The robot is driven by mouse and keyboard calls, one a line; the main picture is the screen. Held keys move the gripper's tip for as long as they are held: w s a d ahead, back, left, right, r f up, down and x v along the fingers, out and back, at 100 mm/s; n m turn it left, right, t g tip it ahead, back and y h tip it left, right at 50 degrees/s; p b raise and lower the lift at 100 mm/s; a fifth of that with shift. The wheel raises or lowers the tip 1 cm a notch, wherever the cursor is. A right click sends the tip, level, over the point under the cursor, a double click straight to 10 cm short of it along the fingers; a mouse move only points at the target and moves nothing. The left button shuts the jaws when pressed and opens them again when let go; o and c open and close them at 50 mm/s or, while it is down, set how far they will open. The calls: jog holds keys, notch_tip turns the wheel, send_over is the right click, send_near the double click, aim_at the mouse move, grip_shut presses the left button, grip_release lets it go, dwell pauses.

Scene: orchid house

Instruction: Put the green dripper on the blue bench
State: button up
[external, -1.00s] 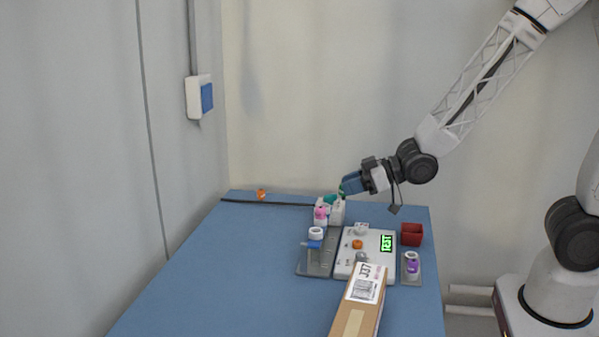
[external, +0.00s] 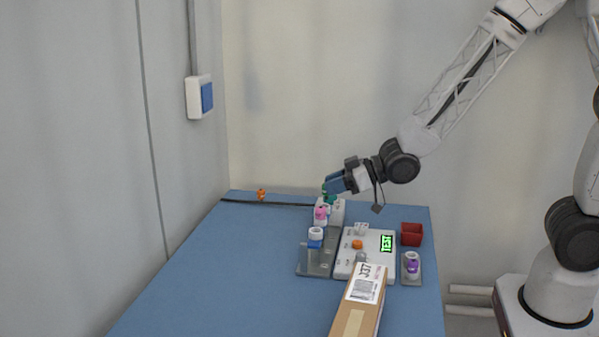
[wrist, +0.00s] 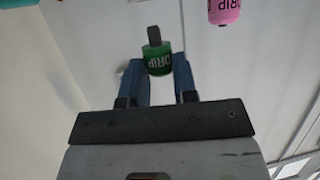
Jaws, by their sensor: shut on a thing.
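The green dripper (wrist: 158,58) with a dark top is held between the blue fingers of my gripper (wrist: 160,75) in the wrist view. In the external view my gripper (external: 332,187) is shut on the green dripper (external: 325,190), which is small and partly hidden, above the back of the rack. The blue bench (external: 215,275) lies below, with a wide bare area to the left.
A pink dripper (external: 321,215) stands on the grey rack (external: 317,268), with a blue-and-white piece (external: 315,237) in front. An orange item (external: 262,194) sits at the back left.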

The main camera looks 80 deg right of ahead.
jog(key=shift+w+f, duration=0.3)
jog(key=shift+f, duration=1.25)
jog(key=shift+f, duration=0.2)
jog(key=o, duration=0.9)
jog(key=shift+v, duration=3.9)
jog(key=shift+r, duration=0.1)
